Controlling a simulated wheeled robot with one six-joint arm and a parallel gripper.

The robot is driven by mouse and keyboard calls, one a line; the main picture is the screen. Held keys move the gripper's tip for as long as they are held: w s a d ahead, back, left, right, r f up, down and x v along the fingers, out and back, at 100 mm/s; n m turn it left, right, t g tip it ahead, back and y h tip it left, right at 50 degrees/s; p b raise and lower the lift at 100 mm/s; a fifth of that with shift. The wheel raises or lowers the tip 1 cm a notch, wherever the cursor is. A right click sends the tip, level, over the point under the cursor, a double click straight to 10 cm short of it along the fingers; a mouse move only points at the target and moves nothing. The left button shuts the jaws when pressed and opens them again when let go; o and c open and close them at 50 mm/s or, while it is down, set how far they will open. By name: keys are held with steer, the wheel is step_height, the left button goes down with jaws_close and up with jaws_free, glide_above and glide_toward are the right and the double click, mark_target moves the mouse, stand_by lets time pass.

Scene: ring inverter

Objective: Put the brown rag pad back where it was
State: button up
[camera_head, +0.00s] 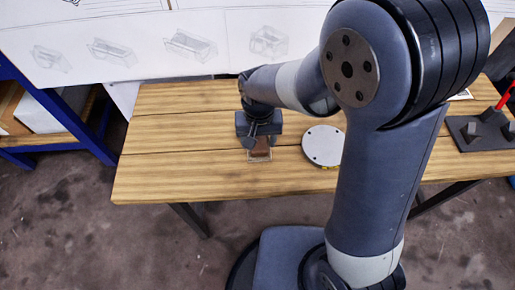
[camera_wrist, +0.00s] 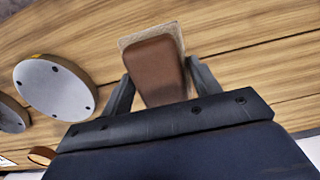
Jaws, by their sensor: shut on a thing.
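The brown rag pad (camera_wrist: 157,68) is between the fingers of my gripper (camera_wrist: 153,85) in the wrist view. My gripper is shut on it. A pale, light-coloured patch (camera_wrist: 178,33) lies around the far end of the pad; I cannot tell if the pad touches it. In the head view the brown pad (camera_head: 260,145) shows below my gripper (camera_head: 260,142), near the front edge of the wooden table, over the pale-edged patch. The pad's near end is hidden by the gripper body in the wrist view.
A round grey disc (camera_head: 323,146) with small holes lies on the wooden table (camera_head: 160,150) right of my gripper. A dark plate with blocks (camera_head: 485,130) and a red-handled tool (camera_head: 507,95) are at the far right. The table's left part is clear.

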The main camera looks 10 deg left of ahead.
mark_target(259, 149)
steer(key=shift+f, duration=2.1)
steer(key=shift+f+b, duration=0.1)
steer(key=shift+b, duration=0.2)
steer(key=shift+f, duration=0.15)
steer(key=o, duration=0.9)
steer(key=shift+o, duration=0.2)
step_height(259, 149, up, 12)
steer(key=shift+r+p, duration=0.25)
steer(key=shift+p, duration=0.65)
steer(key=shift+o, duration=0.4)
